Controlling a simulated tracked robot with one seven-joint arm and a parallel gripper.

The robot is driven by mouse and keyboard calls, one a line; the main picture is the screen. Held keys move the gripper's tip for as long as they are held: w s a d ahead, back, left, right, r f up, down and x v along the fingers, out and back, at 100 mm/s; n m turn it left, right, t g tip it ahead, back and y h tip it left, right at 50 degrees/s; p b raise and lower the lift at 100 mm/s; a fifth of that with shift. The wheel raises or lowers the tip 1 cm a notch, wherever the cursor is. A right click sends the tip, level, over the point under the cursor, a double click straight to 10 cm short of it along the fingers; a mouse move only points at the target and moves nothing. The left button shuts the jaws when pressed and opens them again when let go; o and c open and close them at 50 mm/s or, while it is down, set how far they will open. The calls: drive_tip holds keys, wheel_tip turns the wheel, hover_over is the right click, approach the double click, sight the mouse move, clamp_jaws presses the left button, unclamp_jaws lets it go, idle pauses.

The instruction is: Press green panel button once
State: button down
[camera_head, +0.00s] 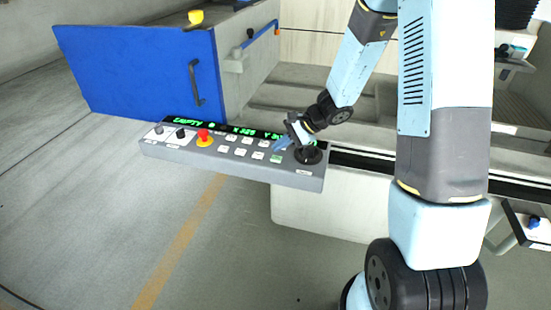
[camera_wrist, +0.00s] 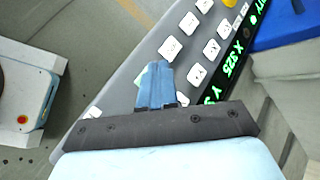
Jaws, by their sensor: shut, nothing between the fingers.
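The control panel (camera_head: 230,165) is a grey sloped box with a green-lit display, several white buttons, a red knob and a black dial. The green button (camera_head: 276,158) is at the right end of the front button row, left of the dial. My gripper (camera_head: 280,146) is shut and empty, just above the panel beside the green button. Contact cannot be told. In the wrist view its blue fingers (camera_wrist: 156,70) hide part of the panel. A pale green edge (camera_wrist: 140,78) shows left of the fingertips, and most of that button is hidden.
The red mushroom knob (camera_head: 204,137) on a yellow base sits on the panel's left part. The black dial (camera_head: 307,155) stands close to the right of my gripper. A blue door (camera_head: 140,75) is behind the panel. Open floor (camera_head: 110,215) lies in front.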

sight(281, 159)
drive_tip(key=shift+r, duration=1.55)
drive_tip(key=shift+s+r, duration=0.15)
drive_tip(key=shift+r, duration=0.2)
drive_tip(key=s+d+r+n+t+h, duration=0.2)
drive_tip(key=s+d+r+n+h, duration=0.2)
drive_tip(key=s+d+r, duration=0.4)
drive_tip(key=s+d+r+n+t+h, duration=0.2)
drive_tip(key=s+d+r+n+h, duration=0.3)
drive_tip(key=s+d+r, duration=0.4)
drive_tip(key=s+r+n, duration=0.1)
drive_tip(key=s+r, duration=0.6)
drive_tip(key=shift+s+r+n, duration=0.2)
drive_tip(key=shift+s+n, duration=0.1)
drive_tip(key=shift+s, duration=0.1)
